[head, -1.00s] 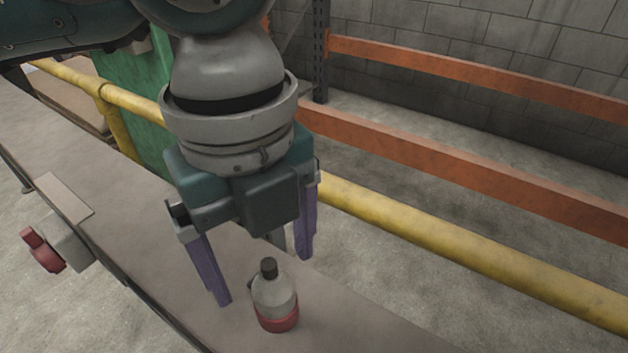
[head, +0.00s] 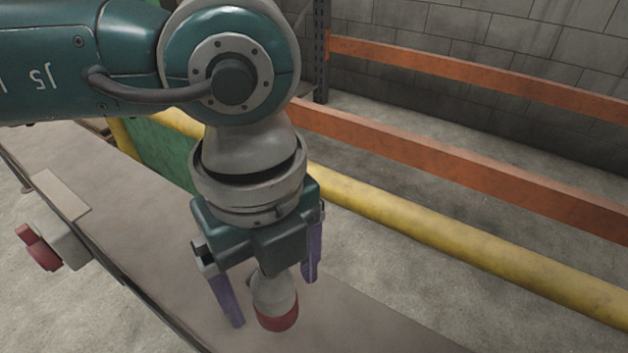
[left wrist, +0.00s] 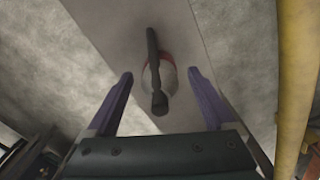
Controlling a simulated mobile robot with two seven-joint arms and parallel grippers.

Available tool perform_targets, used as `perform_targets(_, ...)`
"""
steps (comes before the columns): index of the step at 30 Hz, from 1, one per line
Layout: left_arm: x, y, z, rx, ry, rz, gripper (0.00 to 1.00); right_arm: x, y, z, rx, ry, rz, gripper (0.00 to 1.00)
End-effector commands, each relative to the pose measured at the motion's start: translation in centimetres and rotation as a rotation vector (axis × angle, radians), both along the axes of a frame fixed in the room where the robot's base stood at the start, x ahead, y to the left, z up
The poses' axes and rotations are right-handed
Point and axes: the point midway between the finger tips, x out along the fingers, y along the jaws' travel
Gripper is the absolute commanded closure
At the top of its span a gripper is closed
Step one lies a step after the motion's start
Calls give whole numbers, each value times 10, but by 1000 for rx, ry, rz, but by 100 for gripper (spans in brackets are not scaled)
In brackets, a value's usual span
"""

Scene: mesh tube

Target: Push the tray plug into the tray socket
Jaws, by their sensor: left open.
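The red-and-grey plug (head: 276,303) stands on the tray's flat top, red end down. In the left wrist view the plug (left wrist: 169,78) shows with a dark rod-like part, its cable end, running across it. My left gripper (head: 274,299) points down over the plug, with its purple fingers open on either side, apart from it. It also shows in the left wrist view (left wrist: 159,75). The gripper body hides the plug's top in the head view. A grey box with a red front (head: 58,246), which looks like the socket, is mounted at the tray's left edge. My right gripper is out of view.
The long brown-grey tray surface (head: 130,235) is clear around the plug. A yellow rail (head: 430,240) runs along its far side, with orange beams (head: 430,160) and a block wall behind. A green panel (head: 165,150) stands behind the arm. A small pale plate (head: 62,195) lies near the socket box.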

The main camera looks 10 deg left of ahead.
Motion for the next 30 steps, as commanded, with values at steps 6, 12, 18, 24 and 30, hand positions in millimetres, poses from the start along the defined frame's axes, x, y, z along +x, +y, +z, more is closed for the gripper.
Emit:
perform_targets(6, 0, 0, 0, 0, 0, 0, 32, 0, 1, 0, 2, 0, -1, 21)
perform_targets(12, 0, 0, 0, 0, 0, 0, 55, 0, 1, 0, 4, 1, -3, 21)
perform_targets(18, 0, 0, 0, 0, 0, 0, 77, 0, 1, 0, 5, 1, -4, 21)
perform_targets(24, 0, 0, 1, -1, -1, 0, 96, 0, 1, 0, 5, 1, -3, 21)
perform_targets(30, 0, 0, 1, -1, -1, 0, 96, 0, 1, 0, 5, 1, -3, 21)
